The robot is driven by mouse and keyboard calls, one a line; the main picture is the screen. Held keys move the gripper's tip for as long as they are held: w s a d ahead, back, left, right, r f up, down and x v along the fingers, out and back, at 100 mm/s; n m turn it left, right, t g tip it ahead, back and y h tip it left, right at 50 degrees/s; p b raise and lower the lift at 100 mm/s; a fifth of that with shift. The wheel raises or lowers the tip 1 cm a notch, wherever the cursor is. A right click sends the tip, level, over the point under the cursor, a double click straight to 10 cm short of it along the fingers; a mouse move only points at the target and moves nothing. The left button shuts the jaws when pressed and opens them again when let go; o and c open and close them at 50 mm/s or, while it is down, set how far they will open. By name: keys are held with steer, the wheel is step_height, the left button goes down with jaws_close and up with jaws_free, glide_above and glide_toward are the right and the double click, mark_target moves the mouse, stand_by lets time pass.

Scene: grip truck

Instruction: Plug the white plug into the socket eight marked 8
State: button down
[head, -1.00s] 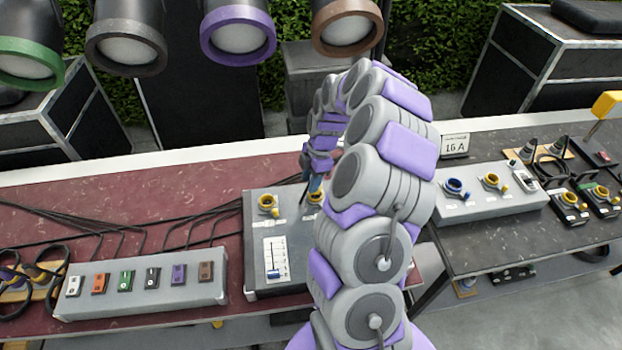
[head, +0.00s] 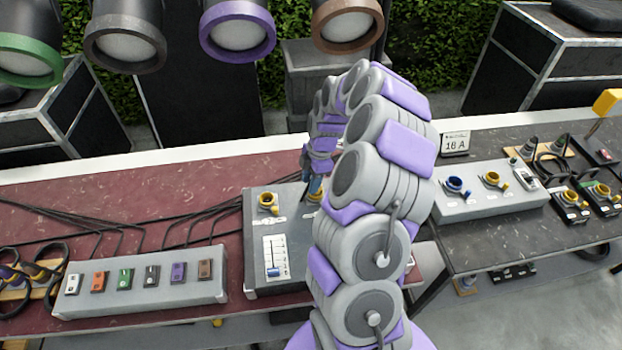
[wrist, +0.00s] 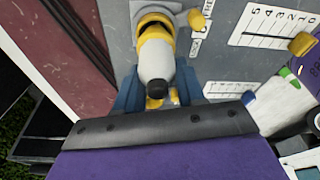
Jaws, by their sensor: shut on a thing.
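The white plug (wrist: 157,65) shows in the wrist view with a dark rear end. Its front is at the yellow collar of a socket (wrist: 154,28) on the grey panel; I cannot tell how deep it sits. My gripper (wrist: 157,90) is shut on the plug, with blue fingers on both sides. I cannot read an 8 there.
Another yellow socket (head: 267,201) and a slider (head: 274,271) are on the box. A switch strip (head: 140,286) lies left. Lamps (head: 238,33) hang above; cables cross the red table.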

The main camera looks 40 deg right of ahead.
steer(key=shift+d+b+x, duration=0.2)
steer(key=shift+b+x, duration=0.2)
steer(key=shift+x, duration=0.6)
steer(key=shift+c, duration=1.4)
jaws_free()
steer(key=shift+r, duration=0.1)
steer(key=shift+a+p+v, duration=0.2)
steer(key=shift+a+v, duration=0.05)
steer(key=shift+v, duration=0.95)
steer(key=shift+a+p+v, duration=0.2)
steer(key=shift+a+v, duration=0.05)
steer(key=shift+v, duration=0.9)
steer(key=shift+r, duration=0.15)
